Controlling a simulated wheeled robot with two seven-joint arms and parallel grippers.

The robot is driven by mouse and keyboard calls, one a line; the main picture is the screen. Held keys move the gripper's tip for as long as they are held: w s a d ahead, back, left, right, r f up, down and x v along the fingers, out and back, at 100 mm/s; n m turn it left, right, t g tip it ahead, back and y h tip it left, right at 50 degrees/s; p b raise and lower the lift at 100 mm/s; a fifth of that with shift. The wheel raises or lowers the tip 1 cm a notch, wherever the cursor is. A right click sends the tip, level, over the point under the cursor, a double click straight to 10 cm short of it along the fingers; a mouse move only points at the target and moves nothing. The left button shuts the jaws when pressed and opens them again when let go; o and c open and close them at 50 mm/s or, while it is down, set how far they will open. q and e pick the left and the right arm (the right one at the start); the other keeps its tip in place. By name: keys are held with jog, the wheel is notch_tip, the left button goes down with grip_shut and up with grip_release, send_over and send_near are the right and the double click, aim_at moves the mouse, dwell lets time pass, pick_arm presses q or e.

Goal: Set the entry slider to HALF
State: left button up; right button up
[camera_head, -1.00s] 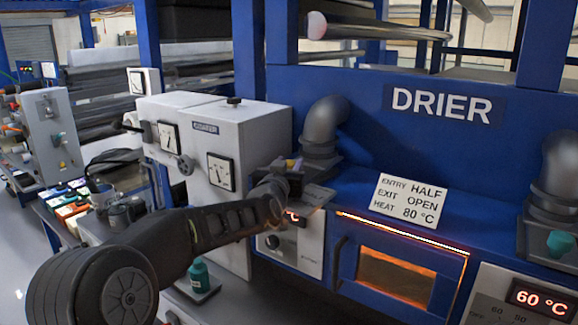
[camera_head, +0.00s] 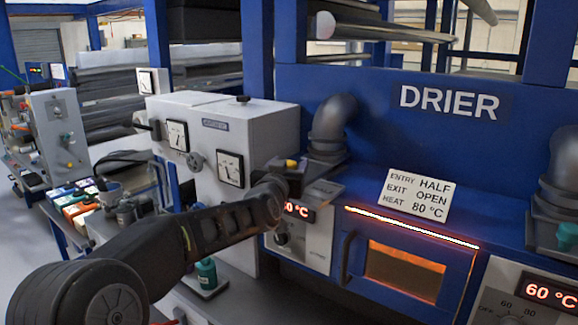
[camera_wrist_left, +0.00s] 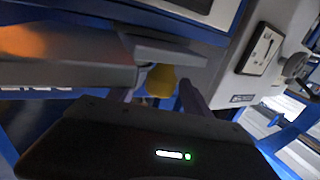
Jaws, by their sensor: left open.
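The entry slider's yellow knob (camera_head: 291,163) shows at the foot of the left black duct (camera_head: 334,125) on the blue drier. My left gripper (camera_head: 272,188) is just in front of and below this knob, its fingers mostly hidden behind my wrist in the head view. In the left wrist view the yellow knob (camera_wrist_left: 161,80) sits between the two open fingers; I cannot tell whether they touch it. A card (camera_head: 418,194) on the drier reads ENTRY HALF, EXIT OPEN, HEAT 80 °C. The slider's scale is not readable. My right gripper is not in view.
A grey plate (camera_head: 323,192) juts out close to my left gripper. The grey coater cabinet (camera_head: 262,125) with dials stands to its left. The drier's glowing window door (camera_head: 404,272) and red 60 °C displays (camera_head: 550,296) are lower right. A teal knob (camera_head: 567,235) is at the right duct.

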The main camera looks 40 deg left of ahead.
pick_arm(q)
jog(key=shift+s, duration=0.1)
jog(key=b+v, duration=0.2)
jog(key=v, duration=0.5)
jog(key=shift+s+d, duration=0.15)
jog(key=shift+s, duration=0.1)
jog(key=shift+f, duration=0.1)
